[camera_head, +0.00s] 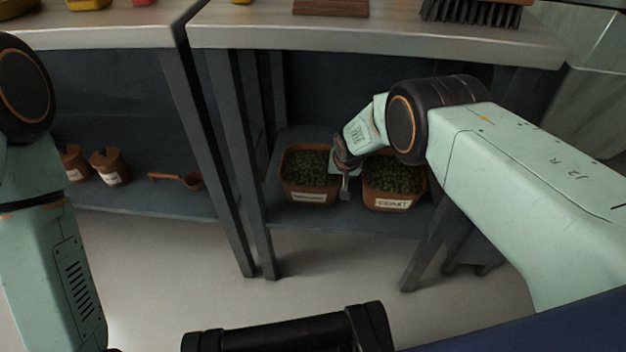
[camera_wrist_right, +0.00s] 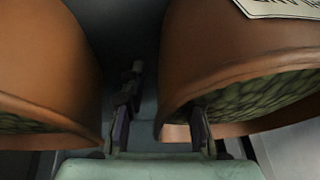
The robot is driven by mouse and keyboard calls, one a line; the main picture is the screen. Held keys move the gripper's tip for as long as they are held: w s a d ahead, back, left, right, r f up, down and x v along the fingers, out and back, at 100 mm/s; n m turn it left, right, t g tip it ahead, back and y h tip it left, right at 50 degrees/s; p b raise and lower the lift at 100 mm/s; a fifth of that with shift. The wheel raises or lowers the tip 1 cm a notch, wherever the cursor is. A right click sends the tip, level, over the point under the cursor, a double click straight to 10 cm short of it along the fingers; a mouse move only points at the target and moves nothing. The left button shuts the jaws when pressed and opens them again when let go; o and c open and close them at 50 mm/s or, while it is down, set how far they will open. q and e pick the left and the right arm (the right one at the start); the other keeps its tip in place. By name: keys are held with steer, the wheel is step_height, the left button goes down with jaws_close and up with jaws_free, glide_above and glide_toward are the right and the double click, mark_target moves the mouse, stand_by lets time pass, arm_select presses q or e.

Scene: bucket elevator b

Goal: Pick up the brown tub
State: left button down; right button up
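Two brown tubs filled with green matter stand side by side on the lower shelf. The left tub (camera_head: 309,197) has a pale label too small to read. The right tub (camera_head: 393,204) is labelled COAST. My right gripper (camera_head: 344,172) reaches down between them, at the left tub's right rim. In the right wrist view, the fingers (camera_wrist_right: 160,132) are apart. One finger is over the rim of the tub at right (camera_wrist_right: 225,60), the other is in the gap beside the tub at left (camera_wrist_right: 45,60). Firm contact is not visible. My left gripper is out of view.
The shelf (camera_head: 335,215) lies under a grey worktop (camera_head: 380,38) with a brush (camera_head: 470,12) and a wooden block (camera_head: 330,7). Table legs (camera_head: 236,170) stand left of the tubs. Small brown jars (camera_head: 109,165) and a scoop (camera_head: 190,181) sit on the neighbouring shelf.

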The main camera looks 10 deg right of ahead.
jaws_close()
steer(key=shift+r, duration=0.1)
stand_by(0.6)
steer(key=shift+w+r, duration=0.15)
